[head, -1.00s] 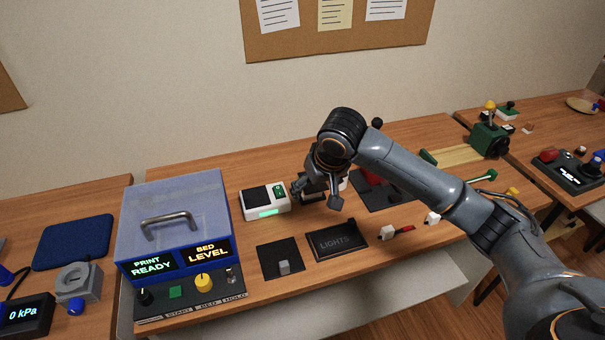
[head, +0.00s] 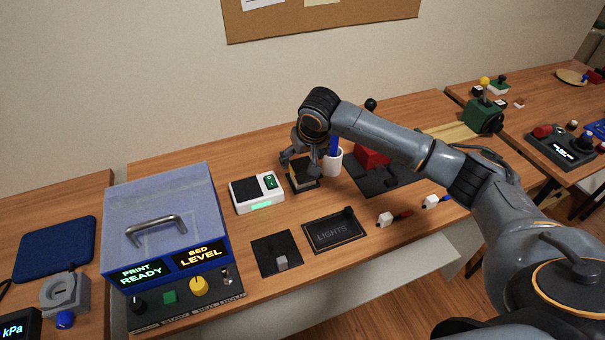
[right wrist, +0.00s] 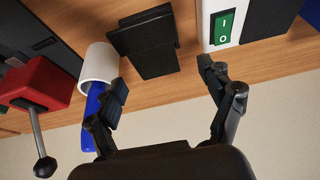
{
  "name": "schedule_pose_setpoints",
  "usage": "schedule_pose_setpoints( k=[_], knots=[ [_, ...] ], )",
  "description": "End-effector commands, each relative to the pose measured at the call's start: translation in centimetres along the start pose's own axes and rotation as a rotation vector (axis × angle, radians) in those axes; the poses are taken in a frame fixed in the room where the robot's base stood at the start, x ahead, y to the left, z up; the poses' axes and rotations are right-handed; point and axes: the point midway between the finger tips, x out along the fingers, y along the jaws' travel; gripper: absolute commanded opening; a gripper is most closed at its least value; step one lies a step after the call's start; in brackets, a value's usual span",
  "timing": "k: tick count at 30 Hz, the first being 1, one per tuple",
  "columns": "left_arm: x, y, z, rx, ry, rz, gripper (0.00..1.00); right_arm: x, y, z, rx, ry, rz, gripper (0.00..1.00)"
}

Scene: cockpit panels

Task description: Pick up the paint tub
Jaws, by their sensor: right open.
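A white cup (head: 333,166) with a blue stick-like item (head: 334,145) in it stands on the bench. It is the only tub-like thing I see, and I cannot tell for sure that it is the paint tub. It also shows in the right wrist view as a white cylinder (right wrist: 101,62). My right gripper (head: 300,164) is open just left of the cup, at a dark block (head: 303,183). In the right wrist view the block (right wrist: 146,42) lies ahead of the gap between the spread fingers (right wrist: 167,88). The fingers hold nothing. My left gripper is out of view.
A white switch box (head: 257,191) with a green rocker stands left of the gripper. A red block with a black-knobbed lever (head: 371,154) is right of the cup. A dark LIGHTS panel (head: 334,232) lies in front. A blue-sided printer box (head: 165,215) fills the left.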

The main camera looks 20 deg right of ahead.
Motion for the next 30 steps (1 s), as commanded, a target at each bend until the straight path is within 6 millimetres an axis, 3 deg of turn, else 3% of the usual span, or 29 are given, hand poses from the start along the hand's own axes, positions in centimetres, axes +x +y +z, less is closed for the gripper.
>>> schedule_pose_setpoints(
  k=[3, 9, 17, 26, 30],
  knots=[
    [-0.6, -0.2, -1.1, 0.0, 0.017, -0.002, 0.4, 1.8, 0.4, 0.3, 0.002, -0.005, 0.003, 0.81],
    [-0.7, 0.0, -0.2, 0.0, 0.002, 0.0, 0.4, 4.2, 0.5, 0.3, 0.001, -0.001, 0.0, 0.81],
    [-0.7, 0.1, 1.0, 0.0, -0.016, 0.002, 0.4, 4.5, 0.5, 0.3, 0.0, 0.0, 0.001, 0.81],
    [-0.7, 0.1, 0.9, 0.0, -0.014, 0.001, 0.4, 4.5, 0.5, 0.3, 0.0, 0.0, 0.001, 0.22],
    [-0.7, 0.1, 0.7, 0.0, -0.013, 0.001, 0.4, 4.4, 0.5, 0.2, 0.0, 0.002, 0.0, 0.21]
  ],
)
